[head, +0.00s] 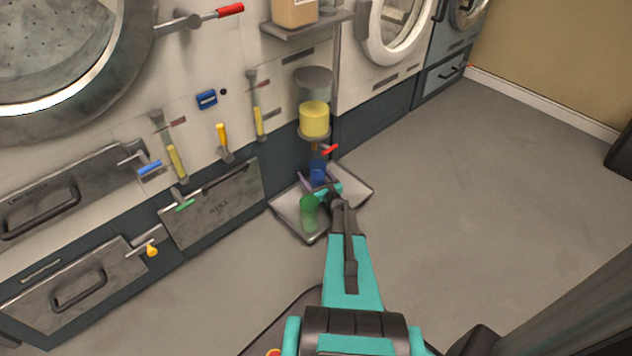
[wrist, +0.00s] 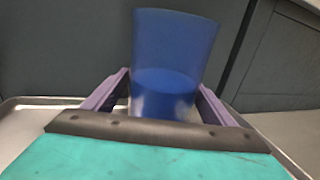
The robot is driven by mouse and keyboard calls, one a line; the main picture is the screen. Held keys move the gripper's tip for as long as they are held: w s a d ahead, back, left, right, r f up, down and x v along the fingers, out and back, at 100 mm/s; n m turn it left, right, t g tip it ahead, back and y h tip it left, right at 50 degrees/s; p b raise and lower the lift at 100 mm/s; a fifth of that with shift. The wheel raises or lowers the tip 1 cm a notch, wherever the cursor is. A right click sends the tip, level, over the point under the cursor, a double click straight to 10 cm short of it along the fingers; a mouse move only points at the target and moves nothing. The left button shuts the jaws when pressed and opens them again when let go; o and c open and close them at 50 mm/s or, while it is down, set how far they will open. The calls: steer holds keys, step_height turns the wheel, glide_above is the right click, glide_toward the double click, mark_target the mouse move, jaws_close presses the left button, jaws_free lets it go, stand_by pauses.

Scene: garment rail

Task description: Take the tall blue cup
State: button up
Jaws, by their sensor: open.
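The tall blue cup (head: 317,170) stands upright on a metal tray (head: 362,189) on the floor, below a yellow container. In the wrist view the cup (wrist: 175,65) fills the upper middle, wider at the top, with a darker blue level inside. My gripper (wrist: 160,95) is open, its purple fingers on the left and right of the cup's lower part. I cannot tell whether the fingers touch it. In the head view my gripper (head: 318,182) is at the cup's base, partly hidden by my arm.
A green cup or bottle (head: 309,212) stands on the tray, left of my arm. A yellow container (head: 314,119) and a red-handled valve (head: 330,150) are just above the blue cup. Machine fronts with drawers (head: 212,203) line the left. The floor to the right is clear.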

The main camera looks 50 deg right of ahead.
mark_target(314, 168)
steer(key=c, duration=1.6)
steer(key=shift+r, duration=0.1)
steer(key=shift+r+p, duration=0.5)
steer(key=shift+r, duration=0.25)
step_height(314, 168, up, 2)
steer(key=shift+r+p, duration=0.15)
steer(key=shift+p, duration=0.45)
steer(key=s+r+p, duration=0.1)
steer(key=s+p, duration=0.3)
steer(key=s, duration=1.2)
steer(key=shift+a, duration=0.45)
